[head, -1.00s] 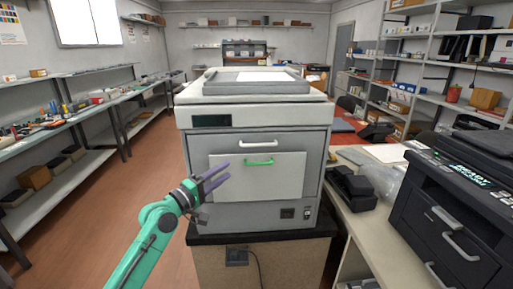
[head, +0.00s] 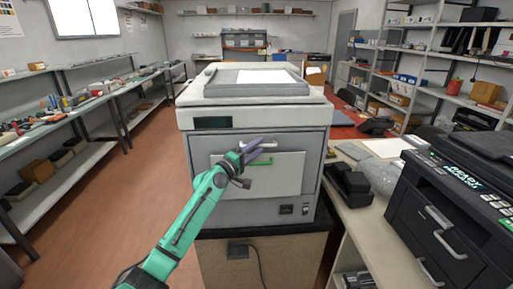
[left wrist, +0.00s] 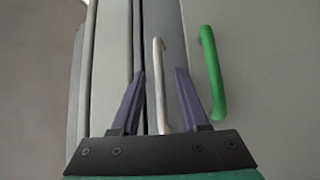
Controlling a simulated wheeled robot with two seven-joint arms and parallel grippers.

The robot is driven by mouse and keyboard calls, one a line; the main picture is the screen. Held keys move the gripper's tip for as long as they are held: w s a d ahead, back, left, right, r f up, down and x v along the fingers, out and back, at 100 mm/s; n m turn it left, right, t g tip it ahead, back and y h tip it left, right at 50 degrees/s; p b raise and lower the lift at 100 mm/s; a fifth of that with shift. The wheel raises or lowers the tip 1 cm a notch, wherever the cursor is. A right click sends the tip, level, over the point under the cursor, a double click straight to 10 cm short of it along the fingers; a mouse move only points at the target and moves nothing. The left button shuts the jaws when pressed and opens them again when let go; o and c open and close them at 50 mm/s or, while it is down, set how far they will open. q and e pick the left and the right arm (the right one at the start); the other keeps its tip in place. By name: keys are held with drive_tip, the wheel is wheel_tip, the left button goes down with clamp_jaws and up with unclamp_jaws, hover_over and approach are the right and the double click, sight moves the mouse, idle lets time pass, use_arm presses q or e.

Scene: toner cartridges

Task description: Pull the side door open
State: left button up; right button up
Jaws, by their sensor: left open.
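The grey-white printer (head: 253,115) stands on a cabinet. Its front has a pale door panel (head: 285,180) with a green handle (head: 267,162), partly hidden by my gripper. A silver handle (head: 270,145) sits on the grey panel just above. The door panel looks closed. My left gripper (head: 254,147) is open at the printer front, by both handles. In the left wrist view, the silver handle (left wrist: 160,85) shows between the open fingers (left wrist: 159,72). The green handle (left wrist: 212,75) lies outside, right of the right finger. Contact cannot be told. My right gripper is not in view.
A black printer (head: 455,205) and a black device (head: 348,184) stand on the bench at right. Shelves with small items (head: 65,115) line the left wall. The floor (head: 110,220) left of the printer is clear.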

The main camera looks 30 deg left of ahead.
use_arm(q)
clamp_jaws()
idle(1.4)
